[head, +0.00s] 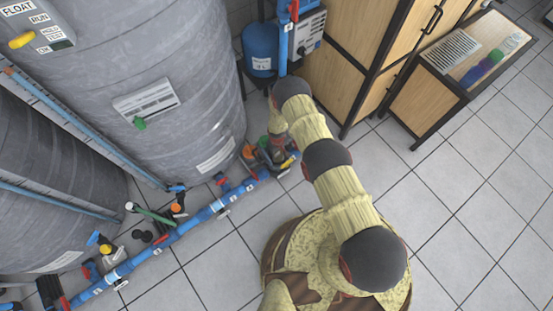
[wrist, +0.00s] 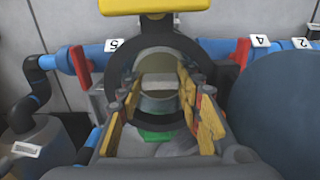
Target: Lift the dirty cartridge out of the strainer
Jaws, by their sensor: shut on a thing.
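In the wrist view, the strainer shows as a dark round housing (wrist: 128,62) on the blue pipe. The dirty cartridge (wrist: 160,85), a grey-beige cylinder, sits within the dark ring. My gripper (wrist: 161,104) has its yellow fingers on either side of the cartridge and is shut on it. How far down the cartridge sits in the housing is hard to tell. In the head view, my gripper (head: 275,150) is low at the right end of the floor pipe, and my arm and the clutter there hide the strainer and cartridge.
A blue pipe (head: 195,220) with valves runs along the floor in front of large grey tanks (head: 170,80). A blue vessel (head: 260,48) and a wooden cabinet (head: 335,50) stand behind. A bench (head: 465,90) with a rack is at upper right. The tiled floor at right is clear.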

